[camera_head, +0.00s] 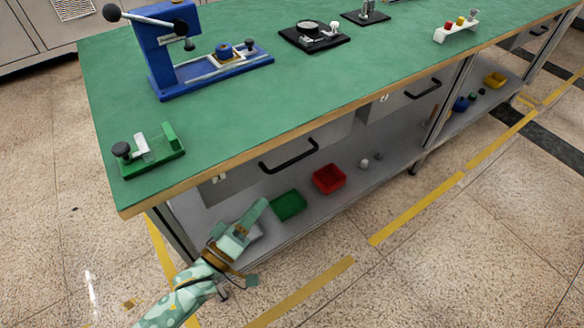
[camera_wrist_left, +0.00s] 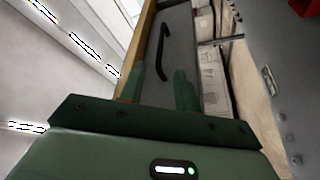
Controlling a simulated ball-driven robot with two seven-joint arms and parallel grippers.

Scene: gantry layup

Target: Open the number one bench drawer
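The number one bench drawer (camera_head: 245,178) is a grey front under the near left edge of the green-topped bench and looks shut. A number label (camera_head: 218,178) sits at its left; the digit is hard to read. Its dark bar handle (camera_head: 289,155) is clear of any gripper. In the left wrist view the drawer front (camera_wrist_left: 182,45) and handle (camera_wrist_left: 162,52) lie ahead, beyond the fingertips. My left gripper (camera_head: 258,244) is open and empty, low in front of the bench, below and left of the handle. Its two fingers show apart in the wrist view (camera_wrist_left: 161,84). My right gripper is not in view.
A second drawer handle (camera_head: 423,89) is further right. The shelf below holds a green bin (camera_head: 288,205) and a red bin (camera_head: 329,179). A blue press (camera_head: 165,45) and small fixtures stand on the bench top (camera_head: 230,105). Floor in front, with yellow tape (camera_head: 305,290), is clear.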

